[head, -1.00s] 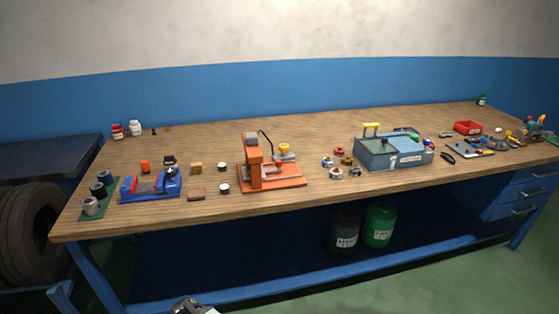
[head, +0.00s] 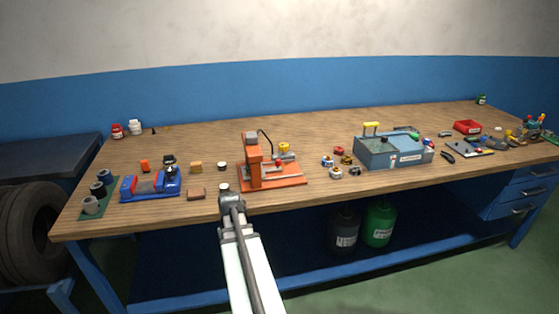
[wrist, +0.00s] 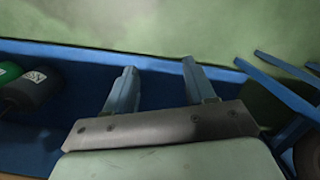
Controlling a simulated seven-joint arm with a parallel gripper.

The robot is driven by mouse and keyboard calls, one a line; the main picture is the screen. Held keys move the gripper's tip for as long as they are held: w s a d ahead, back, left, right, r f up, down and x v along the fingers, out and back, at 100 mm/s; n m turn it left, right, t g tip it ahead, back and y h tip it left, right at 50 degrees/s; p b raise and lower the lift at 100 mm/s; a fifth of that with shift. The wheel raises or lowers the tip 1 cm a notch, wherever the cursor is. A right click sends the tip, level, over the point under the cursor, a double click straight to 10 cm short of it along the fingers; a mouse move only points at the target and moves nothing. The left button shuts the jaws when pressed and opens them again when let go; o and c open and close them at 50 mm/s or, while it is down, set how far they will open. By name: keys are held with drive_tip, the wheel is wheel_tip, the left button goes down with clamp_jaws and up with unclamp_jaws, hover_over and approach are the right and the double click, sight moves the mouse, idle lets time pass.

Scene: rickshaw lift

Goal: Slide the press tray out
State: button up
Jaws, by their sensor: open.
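The orange press (head: 253,165) stands on the workbench near its front edge, with an upright column and an orange base plate (head: 285,183). A small part with red on it sits on the base beside the column. I cannot make out a separate tray at this size. My gripper (head: 231,200) is at the bench's front edge, just left of and in front of the press, apart from it. In the wrist view its two fingers (wrist: 158,68) are spread with nothing between them. The press is not visible in the wrist view.
A blue vise (head: 150,187), small blocks (head: 196,194) and grey cylinders lie left of the press. A grey-blue box with a yellow handle (head: 392,152) stands to the right. Dark and green canisters (head: 379,226) stand below the bench. The back of the bench is mostly clear.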

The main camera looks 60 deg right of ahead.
drive_tip(key=s+d+r+m+t+h, duration=0.1)
drive_tip(key=s+d+r, duration=0.3)
drive_tip(key=d+r, duration=0.85)
wheel_tip(320, 180, up, 17)
drive_tip(key=n+t, duration=0.5)
drive_tip(key=n, duration=0.1)
hover_over(279, 160)
drive_tip(key=s, duration=0.6)
drive_tip(key=shift+g, duration=0.3)
drive_tip(key=x, duration=1.3)
drive_tip(key=shift+w+a, duration=0.15)
drive_tip(key=shift+w, duration=0.15)
drive_tip(key=shift+c, duration=0.3)
clamp_jaws()
